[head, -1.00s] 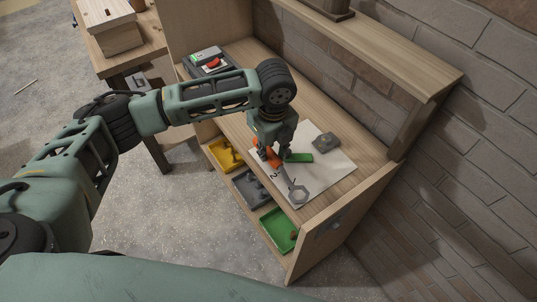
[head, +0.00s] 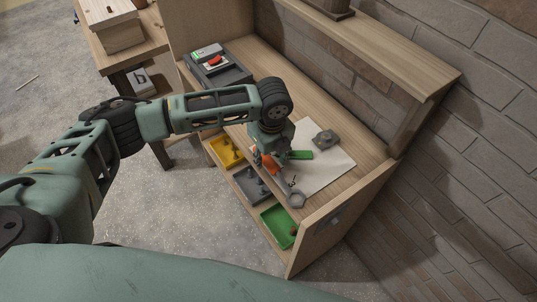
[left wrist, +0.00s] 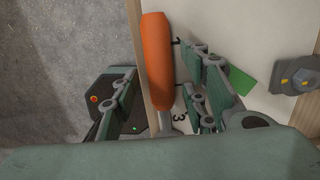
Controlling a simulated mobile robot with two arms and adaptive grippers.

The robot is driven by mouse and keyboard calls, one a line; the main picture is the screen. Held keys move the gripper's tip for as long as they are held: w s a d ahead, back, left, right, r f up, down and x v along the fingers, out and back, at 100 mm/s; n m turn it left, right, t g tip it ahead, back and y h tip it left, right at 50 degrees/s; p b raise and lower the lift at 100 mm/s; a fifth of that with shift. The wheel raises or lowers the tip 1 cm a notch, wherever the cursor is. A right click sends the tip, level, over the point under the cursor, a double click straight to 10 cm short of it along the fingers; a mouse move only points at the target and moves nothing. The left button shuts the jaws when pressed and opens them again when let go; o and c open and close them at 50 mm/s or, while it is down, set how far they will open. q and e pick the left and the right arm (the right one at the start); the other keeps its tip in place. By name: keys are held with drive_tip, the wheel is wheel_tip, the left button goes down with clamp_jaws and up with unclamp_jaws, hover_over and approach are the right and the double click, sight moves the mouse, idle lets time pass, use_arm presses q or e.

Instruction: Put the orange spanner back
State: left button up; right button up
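The orange spanner has an orange handle (left wrist: 156,60) and a grey ring end (head: 297,201). It sits at the front edge of the wooden bench, over the border of a white numbered sheet (head: 330,172). The spanner's lower part is hidden by my gripper body in that view. Whether the spanner touches the bench is unclear. My right gripper is not in view.
A green block (head: 300,155) and a grey metal part (head: 325,139) lie on the sheet. Yellow (head: 228,150), grey (head: 251,187) and green (head: 279,227) trays sit below the front edge. A dark tray (head: 221,72) stands further left. A shelf and brick wall close the back.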

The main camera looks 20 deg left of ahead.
use_arm(q)
drive_tip(key=shift+r, duration=0.6)
wheel_tip(320, 180, up, 11)
drive_tip(key=b, duration=0.2)
drive_tip(key=shift+s+d+b, duration=0.35)
drive_tip(key=shift+s, duration=0.05)
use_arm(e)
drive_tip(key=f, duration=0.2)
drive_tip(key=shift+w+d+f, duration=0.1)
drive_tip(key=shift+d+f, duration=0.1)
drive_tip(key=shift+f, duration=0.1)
